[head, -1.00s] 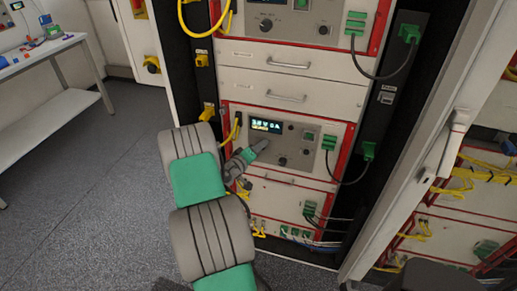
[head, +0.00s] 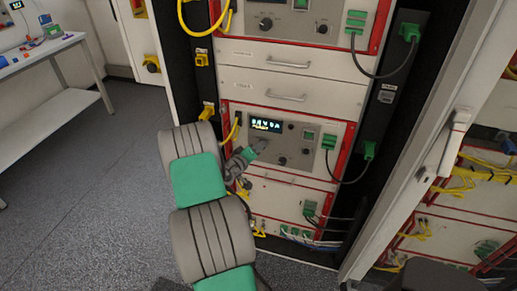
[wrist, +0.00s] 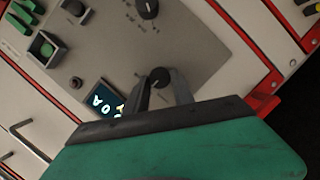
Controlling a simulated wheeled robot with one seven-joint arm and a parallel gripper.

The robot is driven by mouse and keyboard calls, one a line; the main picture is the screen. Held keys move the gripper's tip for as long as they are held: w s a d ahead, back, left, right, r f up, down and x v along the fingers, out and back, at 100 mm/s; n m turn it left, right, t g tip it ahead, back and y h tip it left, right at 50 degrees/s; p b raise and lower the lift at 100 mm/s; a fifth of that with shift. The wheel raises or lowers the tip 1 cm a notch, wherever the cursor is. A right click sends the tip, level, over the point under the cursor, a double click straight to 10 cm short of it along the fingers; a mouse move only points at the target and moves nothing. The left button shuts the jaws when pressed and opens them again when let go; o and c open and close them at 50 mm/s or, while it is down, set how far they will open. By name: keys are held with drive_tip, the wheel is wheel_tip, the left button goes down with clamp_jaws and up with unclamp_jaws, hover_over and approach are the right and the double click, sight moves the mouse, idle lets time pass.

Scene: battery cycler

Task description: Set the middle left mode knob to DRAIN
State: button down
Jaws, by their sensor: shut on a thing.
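The mode knob (wrist: 159,76) is a small dark round knob with a pale mark, beside the display in the wrist view. My gripper (wrist: 160,88) is shut on it, with one finger on each side. In the head view my gripper (head: 257,148) reaches the middle unit's panel from the left and hides this knob. The lit display (head: 266,124) is just above the gripper; its text is too small to read surely. The knob's position labels cannot be read.
A second black knob (wrist: 148,8) sits on the same panel, apart from my gripper. Green connectors (head: 328,142) with a dark cable stand at the panel's right. Yellow cables (head: 236,130) run along its left edge. Drawers with handles (head: 286,97) are above.

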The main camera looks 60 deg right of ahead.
drive_tip(key=shift+s+m+t+y+b, duration=0.2)
drive_tip(key=shift+m+t+b, duration=0.45)
drive_tip(key=shift+m+b, duration=0.85)
drive_tip(key=shift+s+m+t+y+b, duration=0.1)
drive_tip(key=shift+m+t+y+b, duration=0.4)
drive_tip(key=shift+m+b, duration=0.95)
drive_tip(key=shift+r+t, duration=0.1)
drive_tip(key=shift+t, duration=0.15)
drive_tip(key=c, duration=1.1)
unclamp_jaws()
drive_tip(key=b+v, duration=0.1)
drive_tip(key=v, duration=0.6)
drive_tip(key=shift+a+r, duration=0.1)
drive_tip(key=shift+a, duration=0.35)
